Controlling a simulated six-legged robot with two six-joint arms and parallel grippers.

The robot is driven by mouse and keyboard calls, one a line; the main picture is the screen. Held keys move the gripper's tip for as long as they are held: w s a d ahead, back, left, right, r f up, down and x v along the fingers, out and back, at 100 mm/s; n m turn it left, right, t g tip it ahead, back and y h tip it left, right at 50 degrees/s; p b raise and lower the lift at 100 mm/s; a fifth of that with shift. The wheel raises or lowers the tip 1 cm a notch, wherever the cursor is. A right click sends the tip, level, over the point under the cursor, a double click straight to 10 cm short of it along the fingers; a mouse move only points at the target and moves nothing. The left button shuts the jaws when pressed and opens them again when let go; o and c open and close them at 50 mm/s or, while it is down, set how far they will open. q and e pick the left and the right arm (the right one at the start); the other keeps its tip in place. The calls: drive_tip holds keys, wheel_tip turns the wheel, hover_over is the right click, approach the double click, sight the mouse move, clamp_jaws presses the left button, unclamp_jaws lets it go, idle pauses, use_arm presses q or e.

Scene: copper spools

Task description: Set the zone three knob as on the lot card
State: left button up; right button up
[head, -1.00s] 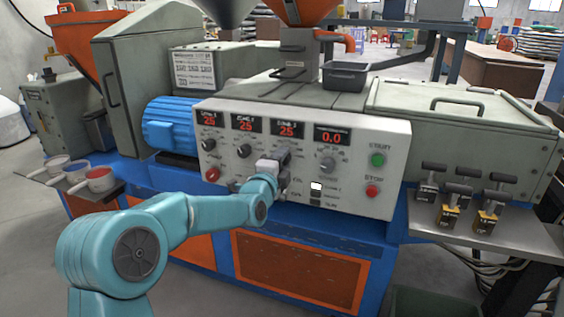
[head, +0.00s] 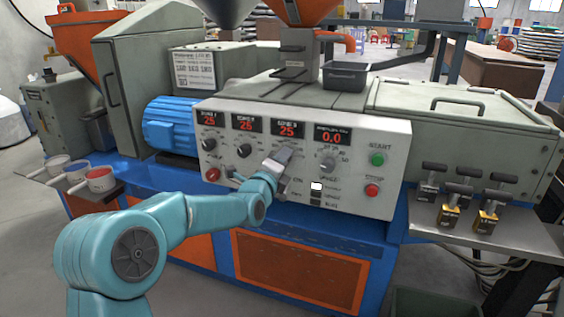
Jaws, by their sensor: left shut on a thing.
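The control panel (head: 370,143) has a row of black knobs under red-lit displays. The zone three display (head: 287,129) reads 25. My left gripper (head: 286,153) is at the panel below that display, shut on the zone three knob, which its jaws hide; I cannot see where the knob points. The zone one knob (head: 209,144) and zone two knob (head: 243,150) are uncovered, and their displays also read 25. A white printed card (head: 194,69) is on the grey box behind the panel; its text is too small to read. My right gripper is not in view.
A green start button (head: 377,159) and red stop button (head: 372,190) are on the panel's right. A metal shelf (head: 520,240) holds several black-handled tools. Cups stand on a left shelf (head: 112,185). A dark bin (head: 345,75) sits on top of the machine.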

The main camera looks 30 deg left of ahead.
use_arm(q)
drive_tip(key=shift+f, duration=0.1)
drive_tip(key=o, duration=1)
drive_tip(key=shift+o, duration=0.2)
drive_tip(key=p+v, duration=0.1)
drive_tip(key=v, duration=1.5)
drive_tip(key=shift+s, duration=0.2)
drive_tip(key=shift+d, duration=0.1)
